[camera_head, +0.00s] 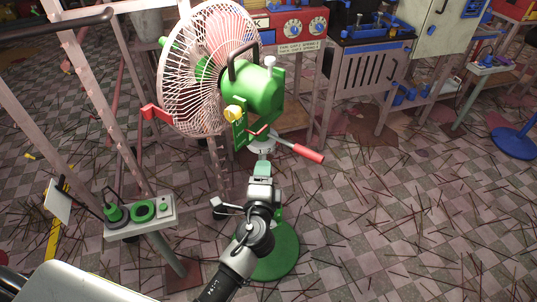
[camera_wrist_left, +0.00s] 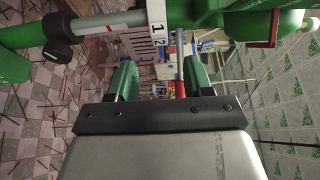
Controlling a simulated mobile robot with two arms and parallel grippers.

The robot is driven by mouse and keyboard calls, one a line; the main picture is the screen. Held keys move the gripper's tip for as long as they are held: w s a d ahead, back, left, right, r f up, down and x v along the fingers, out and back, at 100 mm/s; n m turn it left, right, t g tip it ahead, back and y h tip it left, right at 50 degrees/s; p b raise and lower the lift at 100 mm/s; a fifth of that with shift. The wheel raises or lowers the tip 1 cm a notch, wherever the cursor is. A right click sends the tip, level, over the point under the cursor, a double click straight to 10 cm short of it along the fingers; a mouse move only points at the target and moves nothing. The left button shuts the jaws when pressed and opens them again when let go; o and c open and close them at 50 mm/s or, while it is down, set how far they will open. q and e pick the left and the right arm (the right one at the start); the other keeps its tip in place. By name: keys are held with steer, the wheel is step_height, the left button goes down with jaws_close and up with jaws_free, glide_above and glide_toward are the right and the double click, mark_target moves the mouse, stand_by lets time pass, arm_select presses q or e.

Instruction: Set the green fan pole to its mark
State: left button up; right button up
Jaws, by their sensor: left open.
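The fan has a wire cage (camera_head: 208,68), a green motor housing (camera_head: 265,92) and a round green base (camera_head: 275,258). My left gripper (camera_head: 262,168) is open and empty in front of the pole, below the motor. In the left wrist view, the green fingers (camera_wrist_left: 159,68) are apart. The pole runs sideways beyond their tips: a green tube (camera_wrist_left: 30,32), a black knob (camera_wrist_left: 57,42), then a grey section (camera_wrist_left: 92,24) with a red mark (camera_wrist_left: 112,28) beside a white label reading 1 and 2 (camera_wrist_left: 161,36). The arm hides much of the pole in the head view. My right gripper is not in view.
A red-handled lever (camera_head: 308,152) sticks out right of the pole. A small control stand (camera_head: 148,228) with green buttons stands at left near pink frame posts. Machines and benches line the back. Thin sticks litter the checkered floor at right.

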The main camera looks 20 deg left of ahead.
mark_target(266, 151)
arm_select(q)
steer(key=x, duration=0.7)
steer(key=shift+w, duration=0.35)
steer(key=shift+c, duration=0.5)
steer(key=shift+f, duration=0.1)
jaws_close()
